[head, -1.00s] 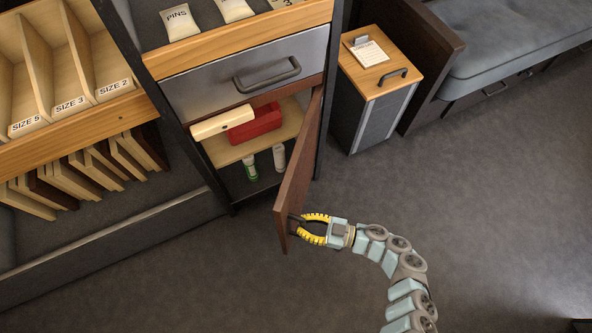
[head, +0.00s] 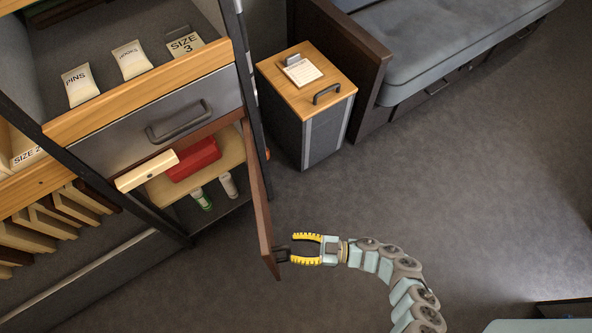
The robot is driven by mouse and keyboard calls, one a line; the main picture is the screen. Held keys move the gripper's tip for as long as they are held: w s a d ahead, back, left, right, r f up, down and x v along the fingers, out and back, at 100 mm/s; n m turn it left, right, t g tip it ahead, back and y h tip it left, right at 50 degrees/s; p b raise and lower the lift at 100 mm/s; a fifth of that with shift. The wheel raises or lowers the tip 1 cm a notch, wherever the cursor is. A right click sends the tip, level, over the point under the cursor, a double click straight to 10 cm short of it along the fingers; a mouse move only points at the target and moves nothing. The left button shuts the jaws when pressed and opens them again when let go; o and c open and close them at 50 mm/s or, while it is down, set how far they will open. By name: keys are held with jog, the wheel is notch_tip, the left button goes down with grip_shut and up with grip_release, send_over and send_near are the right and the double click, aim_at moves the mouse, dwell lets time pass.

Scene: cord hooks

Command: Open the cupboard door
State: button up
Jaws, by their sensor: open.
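The cupboard door (head: 260,205) is a brown panel below the grey drawer. It stands swung wide open, hinged at its right side near the dark post. A small dark handle (head: 282,256) sits on its outer face near the free edge. My gripper (head: 293,250) has yellow fingers, open, pointing left at the handle. The handle lies at or just beyond the fingertips; whether they touch cannot be told.
A drawer (head: 165,115) with a dark handle is above the opening. A wood-topped cabinet (head: 307,90) stands to the right, and a grey padded bench (head: 440,50) is behind it. The floor right of the door is clear.

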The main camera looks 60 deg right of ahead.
dwell(0.3)
jog(key=v, duration=1.2)
dwell(0.8)
dwell(0.5)
grip_shut()
